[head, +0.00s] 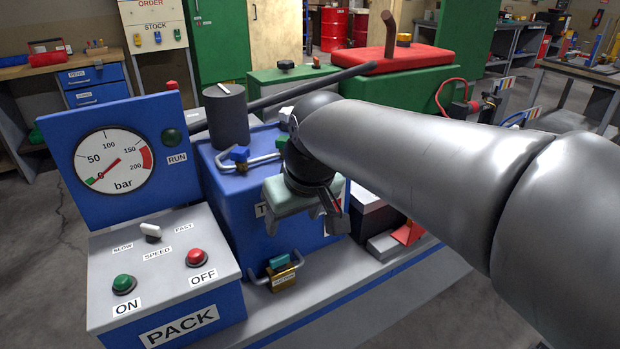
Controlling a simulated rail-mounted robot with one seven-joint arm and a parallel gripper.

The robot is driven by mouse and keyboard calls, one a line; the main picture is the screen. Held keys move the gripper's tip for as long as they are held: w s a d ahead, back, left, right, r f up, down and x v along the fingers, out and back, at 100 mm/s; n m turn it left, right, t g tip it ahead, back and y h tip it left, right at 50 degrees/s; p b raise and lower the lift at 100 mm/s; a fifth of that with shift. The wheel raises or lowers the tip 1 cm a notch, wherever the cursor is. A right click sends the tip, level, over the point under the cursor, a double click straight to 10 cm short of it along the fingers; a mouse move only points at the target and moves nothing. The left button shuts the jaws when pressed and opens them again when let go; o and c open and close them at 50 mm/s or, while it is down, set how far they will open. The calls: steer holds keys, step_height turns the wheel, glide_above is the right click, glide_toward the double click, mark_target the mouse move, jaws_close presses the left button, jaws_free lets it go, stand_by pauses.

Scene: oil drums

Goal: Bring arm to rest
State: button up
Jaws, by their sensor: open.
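My arm (420,160) is grey and reaches in from the right edge, across the machine bench. My gripper (301,222) hangs at its end, pointing down, in front of the blue tank (225,195). Its pale green body hides part of the tank's label. The two fingers are apart, and I see nothing held between them. I cannot tell whether the gripper touches the tank.
A blue gauge panel (112,160) and a control box (165,265) with ON and OFF buttons stand at left. A brass padlock (284,278) hangs below the gripper. A dark lever (310,85) and red-topped green machine (392,62) stand behind. Open floor (40,270) lies at far left.

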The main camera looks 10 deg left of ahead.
steer(key=s+d+f+m+g+h+p, duration=0.1)
steer(key=s+d+m+p, duration=0.2)
steer(key=s+d+p, duration=0.4)
steer(key=s+d+f+m+g+h+p, duration=0.1)
steer(key=s+d+m+p, duration=0.3)
steer(key=d, duration=1.1)
steer(key=s+g+p, duration=0.1)
steer(key=s+p, duration=0.2)
steer(key=shift+d+h, duration=0.15)
steer(key=shift+h, duration=0.15)
